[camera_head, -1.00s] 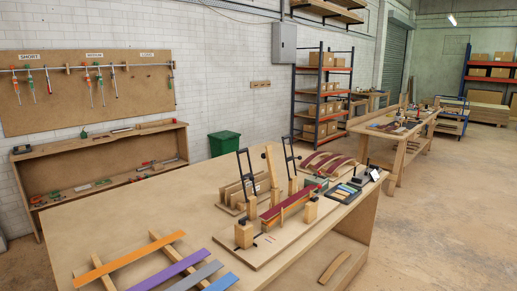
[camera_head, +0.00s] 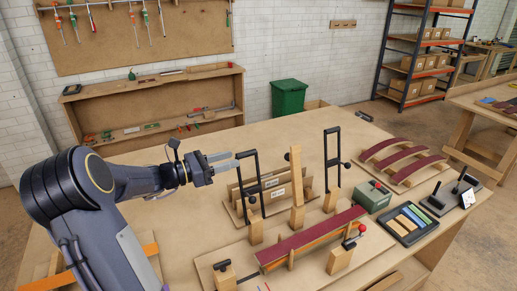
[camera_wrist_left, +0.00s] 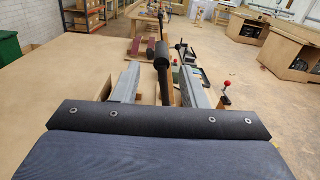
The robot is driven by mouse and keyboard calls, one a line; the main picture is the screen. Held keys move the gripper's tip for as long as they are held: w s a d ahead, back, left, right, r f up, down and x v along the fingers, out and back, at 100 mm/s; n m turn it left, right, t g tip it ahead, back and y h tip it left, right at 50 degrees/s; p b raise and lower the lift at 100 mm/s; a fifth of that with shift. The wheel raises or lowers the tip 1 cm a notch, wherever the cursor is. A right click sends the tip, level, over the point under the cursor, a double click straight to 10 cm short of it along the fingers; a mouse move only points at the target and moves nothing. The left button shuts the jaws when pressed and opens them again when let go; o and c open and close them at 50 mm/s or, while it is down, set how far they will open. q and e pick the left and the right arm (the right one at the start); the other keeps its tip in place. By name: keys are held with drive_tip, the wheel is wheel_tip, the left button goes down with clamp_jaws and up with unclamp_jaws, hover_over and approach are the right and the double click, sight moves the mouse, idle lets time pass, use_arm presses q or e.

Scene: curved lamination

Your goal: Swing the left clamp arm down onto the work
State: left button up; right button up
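The left clamp arm (camera_head: 250,180) is a black frame standing upright behind the work. The work is a dark red strip (camera_head: 310,235) lying along a form on a wooden base. The right clamp arm (camera_head: 333,158) also stands upright. My left gripper (camera_head: 226,160) is open, its fingertips at the upper part of the left clamp arm. In the left wrist view the two grey fingers (camera_wrist_left: 158,84) stand apart, and a black bar with a round grip (camera_wrist_left: 163,58) shows between and beyond them. I cannot tell whether they touch it. My right gripper is not in view.
Wooden posts (camera_head: 297,190) rise near the clamps. A rack of curved red laminations (camera_head: 405,160), a green box (camera_head: 370,197) and a tray of coloured strips (camera_head: 408,223) stand to the right. The bench top (camera_head: 215,235) is bare left of the work's base.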

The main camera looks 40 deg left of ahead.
sight(254, 152)
use_arm(q)
drive_tip(key=p+x, duration=0.1)
drive_tip(key=x, duration=0.5)
drive_tip(key=shift+w+d+r, duration=0.1)
drive_tip(key=shift+w+d, duration=0.05)
drive_tip(key=shift+w, duration=0.15)
drive_tip(key=shift+w+d+p, duration=0.2)
drive_tip(key=shift+d+p, duration=0.05)
drive_tip(key=shift+p, duration=0.1)
drive_tip(key=shift+w, duration=0.1)
use_arm(e)
drive_tip(key=shift+s+r, duration=0.2)
drive_tip(key=shift+r, duration=0.75)
use_arm(q)
clamp_jaws()
